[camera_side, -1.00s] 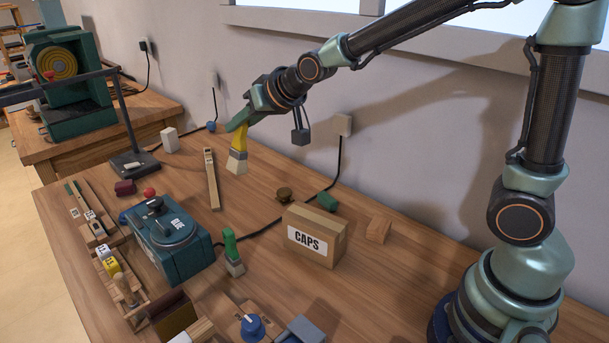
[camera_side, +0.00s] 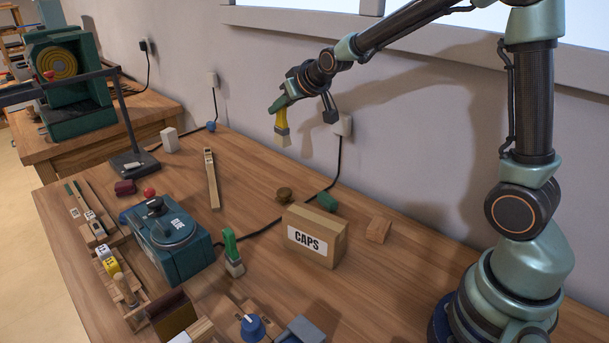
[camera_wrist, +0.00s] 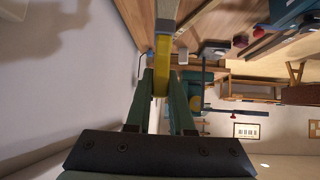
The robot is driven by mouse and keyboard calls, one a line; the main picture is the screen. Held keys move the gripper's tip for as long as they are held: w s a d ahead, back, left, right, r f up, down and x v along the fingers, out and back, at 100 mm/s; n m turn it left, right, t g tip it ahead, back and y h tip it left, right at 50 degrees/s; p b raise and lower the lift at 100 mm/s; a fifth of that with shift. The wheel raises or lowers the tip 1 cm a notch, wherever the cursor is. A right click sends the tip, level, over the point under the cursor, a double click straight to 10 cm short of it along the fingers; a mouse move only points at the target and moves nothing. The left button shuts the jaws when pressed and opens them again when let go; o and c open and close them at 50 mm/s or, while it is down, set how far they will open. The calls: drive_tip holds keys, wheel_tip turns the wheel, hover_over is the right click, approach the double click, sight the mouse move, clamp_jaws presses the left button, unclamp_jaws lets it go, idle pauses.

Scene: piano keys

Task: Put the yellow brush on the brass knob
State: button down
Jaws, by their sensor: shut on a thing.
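My gripper (camera_side: 283,104) is shut on the yellow brush (camera_side: 281,121) and holds it in the air, bristle end down, above the back of the bench. In the wrist view the brush's yellow handle (camera_wrist: 161,66) runs between the two green fingers (camera_wrist: 162,92). The small round brass knob (camera_side: 284,194) sits on the bench behind the CAPS box. It is below the brush in the side view, with a clear gap between them. The knob cannot be made out in the wrist view.
The CAPS box (camera_side: 315,237) stands just in front of the knob, and a dark green block (camera_side: 327,201) lies to its right. A green-handled brush (camera_side: 231,250) stands nearer. A blue machine (camera_side: 173,241) is at left. The wall is close behind.

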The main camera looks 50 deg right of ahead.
wheel_tip(320, 180, down, 14)
drive_tip(key=shift+r, duration=0.2)
drive_tip(key=shift+f, duration=0.15)
drive_tip(key=c, duration=0.8)
unclamp_jaws()
drive_tip(key=s+a+r+g, duration=0.1)
drive_tip(key=s+a+r, duration=0.1)
drive_tip(key=s+r, duration=0.3)
drive_tip(key=s+a+r+g, duration=0.2)
drive_tip(key=s+r, duration=0.3)
drive_tip(key=s, duration=0.7)
drive_tip(key=s+a+r+n+g+y, duration=0.1)
drive_tip(key=s+a+r, duration=0.1)
drive_tip(key=s+r, duration=0.3)
drive_tip(key=shift+s+g, duration=0.4)
drive_tip(key=shift+s, duration=1.65)
